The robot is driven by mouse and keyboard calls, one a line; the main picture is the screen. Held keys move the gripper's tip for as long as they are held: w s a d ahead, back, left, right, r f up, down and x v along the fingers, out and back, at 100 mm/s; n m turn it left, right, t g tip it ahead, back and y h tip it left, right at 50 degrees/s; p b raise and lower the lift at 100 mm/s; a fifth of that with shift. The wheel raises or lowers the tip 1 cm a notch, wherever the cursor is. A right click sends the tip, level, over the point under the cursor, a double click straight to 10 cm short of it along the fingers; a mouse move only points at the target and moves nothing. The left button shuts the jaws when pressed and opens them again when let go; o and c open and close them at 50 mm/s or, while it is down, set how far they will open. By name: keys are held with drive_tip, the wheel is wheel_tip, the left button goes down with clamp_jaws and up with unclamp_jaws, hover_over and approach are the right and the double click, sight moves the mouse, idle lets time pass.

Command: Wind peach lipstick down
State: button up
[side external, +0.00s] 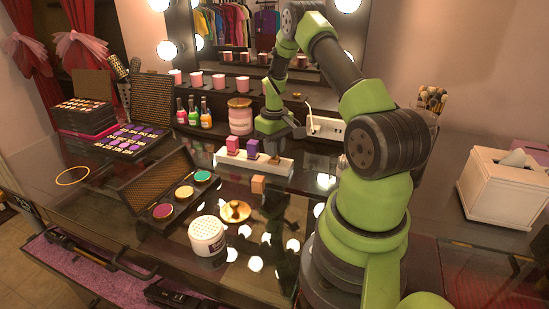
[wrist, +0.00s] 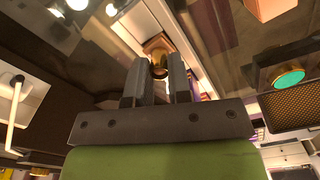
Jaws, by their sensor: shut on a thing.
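The peach lipstick shows in the wrist view as a gold tube (wrist: 158,66) with a peach square part (wrist: 156,42) beyond it. The tube sits between the fingertips of my gripper (wrist: 157,80), which is shut on it. In the side view my gripper (side external: 273,146) is low over the right part of the white holder (side external: 278,165); the lipstick there is mostly hidden by the fingers. A small peach block (side external: 258,184), perhaps its cap, stands on the glass table in front of the holder. I cannot see how far the lipstick is wound out.
A pink block (side external: 232,143) and a purple block (side external: 252,147) stand on the holder left of my gripper. Nail polish bottles (side external: 193,112) and a pink candle (side external: 240,117) stand behind.

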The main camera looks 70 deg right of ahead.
drive_tip(key=o, duration=0.6)
drive_tip(key=shift+o, duration=0.2)
wheel_tip(320, 180, up, 8)
drive_tip(key=shift+r, duration=0.5)
